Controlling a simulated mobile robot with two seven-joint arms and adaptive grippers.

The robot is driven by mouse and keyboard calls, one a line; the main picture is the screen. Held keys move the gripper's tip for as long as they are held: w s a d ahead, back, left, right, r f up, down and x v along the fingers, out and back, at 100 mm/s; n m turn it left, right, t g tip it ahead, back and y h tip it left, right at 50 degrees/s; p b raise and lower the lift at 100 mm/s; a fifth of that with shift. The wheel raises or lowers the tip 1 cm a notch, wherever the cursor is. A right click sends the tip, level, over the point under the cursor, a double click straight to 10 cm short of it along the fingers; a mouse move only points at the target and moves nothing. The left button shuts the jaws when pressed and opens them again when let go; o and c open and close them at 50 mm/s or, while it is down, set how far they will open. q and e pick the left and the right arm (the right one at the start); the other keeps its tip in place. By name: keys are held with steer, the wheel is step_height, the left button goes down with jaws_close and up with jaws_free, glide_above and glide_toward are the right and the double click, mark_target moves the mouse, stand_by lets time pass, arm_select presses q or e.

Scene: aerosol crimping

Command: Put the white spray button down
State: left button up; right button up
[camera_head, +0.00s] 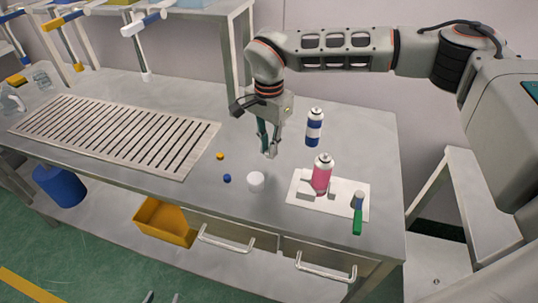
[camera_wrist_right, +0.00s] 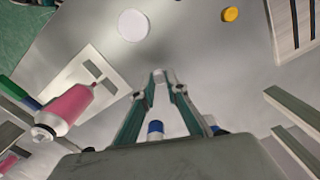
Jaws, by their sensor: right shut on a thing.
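My right gripper (camera_head: 270,153) points down above the table, behind the white cap. In the right wrist view its fingertips (camera_wrist_right: 160,82) close together on a small pale piece, the white spray button (camera_wrist_right: 160,75); the fingers largely hide it. A yellow button (camera_head: 220,156) and a blue button (camera_head: 227,178) lie loose on the table, left of the gripper. The yellow one also shows in the wrist view (camera_wrist_right: 230,14). Two grey tips at the head view's bottom edge look like my left gripper (camera_head: 162,298), set apart with nothing visible between them.
A white round cap (camera_head: 256,182) stands near the front. A pink can (camera_head: 322,176) stands on a white board (camera_head: 302,203) beside a green-handled tool (camera_head: 357,220). A blue-and-white can (camera_head: 314,128) stands behind. A slatted grate (camera_head: 110,132) covers the left; table between is clear.

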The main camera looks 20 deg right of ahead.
mark_target(269, 165)
step_height(269, 165, down, 4)
steer(key=shift+r, duration=0.2)
steer(key=shift+f, duration=0.1)
steer(key=shift+f, duration=0.15)
steer(key=o, duration=0.8)
step_height(269, 165, up, 12)
steer(key=shift+r+b, duration=0.25)
steer(key=shift+b, duration=0.05)
steer(key=shift+f, duration=0.1)
